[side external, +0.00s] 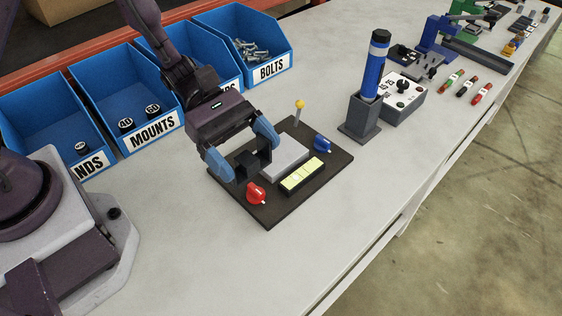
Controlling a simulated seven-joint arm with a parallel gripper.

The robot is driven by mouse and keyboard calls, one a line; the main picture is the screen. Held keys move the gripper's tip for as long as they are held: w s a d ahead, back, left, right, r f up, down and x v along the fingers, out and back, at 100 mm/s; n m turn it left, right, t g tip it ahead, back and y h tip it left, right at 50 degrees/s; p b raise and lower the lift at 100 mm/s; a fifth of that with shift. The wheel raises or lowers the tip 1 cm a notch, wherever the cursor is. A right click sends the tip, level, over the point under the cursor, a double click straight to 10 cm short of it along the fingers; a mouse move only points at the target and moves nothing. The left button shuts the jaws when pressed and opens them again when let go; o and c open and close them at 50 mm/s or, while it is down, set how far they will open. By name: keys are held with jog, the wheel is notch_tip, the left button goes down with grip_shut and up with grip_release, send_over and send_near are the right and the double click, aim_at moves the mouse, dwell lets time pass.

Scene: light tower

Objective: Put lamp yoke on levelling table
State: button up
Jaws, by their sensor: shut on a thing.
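The levelling table is a dark square base (318,170) with a pale grey raised plate (288,155) in its middle. A red knob (256,194), a blue knob (322,144), a yellow-green strip (301,175) and a yellow-tipped lever (299,108) stand around the plate. My gripper (246,154), with blue fingers, is over the left part of the base. It is shut on a small black block-like piece, seemingly the lamp yoke (255,163), held beside the plate's left edge. Whether the yoke touches the plate or base, I cannot tell; the fingers and hand partly hide it.
Blue bins (122,101) of parts line the back left, one labelled BOLTS. The bench (330,245) in front of the base is clear.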

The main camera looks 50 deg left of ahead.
jog(key=f+v, duration=0.1)
jog(key=v, duration=0.6)
send_over(278, 153)
jog(key=f, duration=0.7)
jog(key=shift+s+f, duration=0.3)
jog(key=shift+w+f, duration=0.2)
jog(key=shift+f, duration=0.75)
jog(key=shift+w+f, duration=0.15)
jog(key=shift+f, duration=0.75)
jog(key=shift+f, duration=0.1)
